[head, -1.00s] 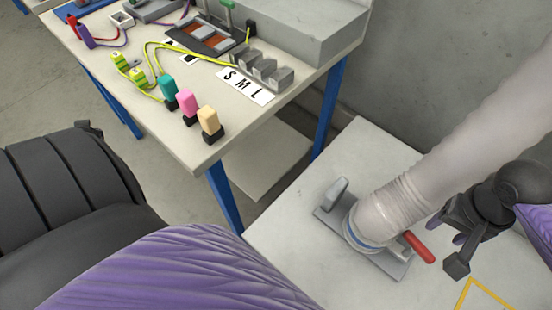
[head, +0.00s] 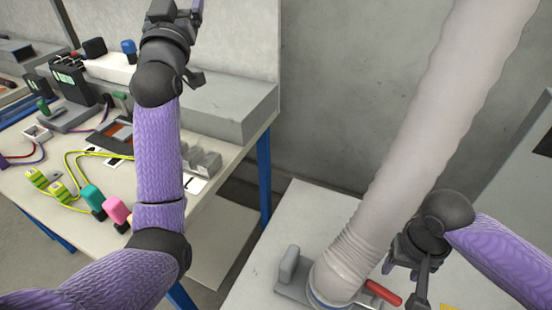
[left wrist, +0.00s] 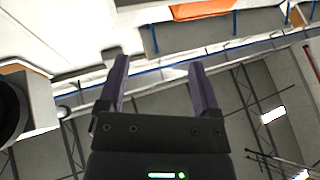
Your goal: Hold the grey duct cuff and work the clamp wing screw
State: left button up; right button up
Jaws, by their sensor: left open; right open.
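The pale duct's ribbed grey cuff (head: 345,268) stands on a flat grey plate on the low bench, with a blue band at its foot. A red handle (head: 384,293) sticks out just right of the cuff; I cannot tell whether it is the clamp wing screw. My right gripper (head: 404,276) is open and empty, just right of the cuff and apart from it, close by the red handle. My left gripper is raised high over the workbench, at the top edge of the head view. In the left wrist view my left gripper (left wrist: 158,82) is open with nothing between its fingers.
A grey upright block (head: 289,264) stands on the plate left of the cuff. The workbench at left holds coloured plugs (head: 92,197), yellow-green cables and a long grey box (head: 230,108). The duct (head: 430,110) rises to the upper right before a bare wall.

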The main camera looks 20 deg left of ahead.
pick_arm(q)
jog(key=w+d+f+m+g+h, duration=0.1)
jog(key=w+d+f+g+h, duration=0.1)
jog(key=w+d+f+h, duration=0.3)
jog(key=d+f+m+g+h, duration=0.1)
jog(key=d+f+m+g, duration=0.15)
jog(key=f, duration=0.45)
jog(key=m+g+h, duration=0.2)
jog(key=g, duration=1.5)
send_over(289, 260)
notch_tip(289, 260, down, 28)
jog(key=shift+r, duration=0.2)
notch_tip(289, 260, down, 10)
jog(key=shift+r, duration=0.25)
grip_shut()
pick_arm(e)
jog(key=shift+o, duration=0.2)
jog(key=shift+w, duration=0.1)
